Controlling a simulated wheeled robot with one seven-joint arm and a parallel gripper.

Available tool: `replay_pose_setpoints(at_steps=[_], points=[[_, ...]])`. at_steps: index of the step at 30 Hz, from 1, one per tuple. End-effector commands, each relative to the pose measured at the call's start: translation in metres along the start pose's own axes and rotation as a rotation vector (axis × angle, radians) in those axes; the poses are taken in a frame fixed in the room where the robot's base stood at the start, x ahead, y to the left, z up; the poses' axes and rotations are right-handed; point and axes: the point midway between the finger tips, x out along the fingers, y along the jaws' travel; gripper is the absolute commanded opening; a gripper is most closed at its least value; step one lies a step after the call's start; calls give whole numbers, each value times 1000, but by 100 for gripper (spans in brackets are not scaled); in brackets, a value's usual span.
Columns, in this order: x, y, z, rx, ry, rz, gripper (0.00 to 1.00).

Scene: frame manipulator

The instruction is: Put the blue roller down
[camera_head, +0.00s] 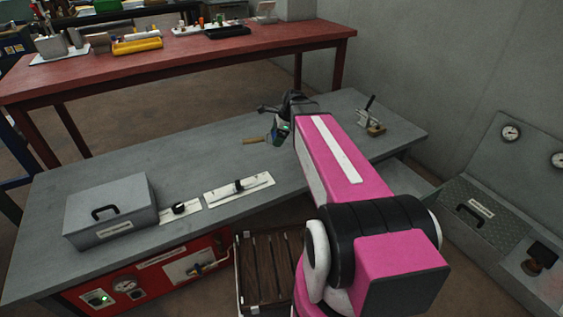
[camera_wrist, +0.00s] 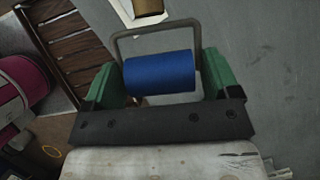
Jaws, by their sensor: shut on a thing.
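The blue roller (camera_wrist: 160,74) is a blue cylinder in a grey wire frame, seen in the wrist view between the green fingers of my gripper (camera_wrist: 165,69). My gripper is shut on it. A brown cylindrical end (camera_wrist: 148,6), apparently its handle, shows at the top edge of that view. In the head view my gripper (camera_head: 281,131) is over the grey workbench (camera_head: 130,160), and a tan handle (camera_head: 254,140) sticks out to its left. The blue cylinder is hidden there. I cannot tell whether the roller touches the bench.
A grey lidded box (camera_head: 110,207) and two white plates with black handles, one of them the longer plate (camera_head: 239,187), lie along the bench front. A small device (camera_head: 371,122) stands at the right end. A slatted wooden crate (camera_head: 270,270) is below. The bench's middle is clear.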

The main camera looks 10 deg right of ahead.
Motion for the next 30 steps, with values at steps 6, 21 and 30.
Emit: replay_pose_setpoints(at_steps=[6, 21, 30], points=[[41, -4, -7, 241, -1, -99, 56], [68, -25, -52, 382, -1, -158, 56], [80, -47, -114, 379, -1, -158, 56]])
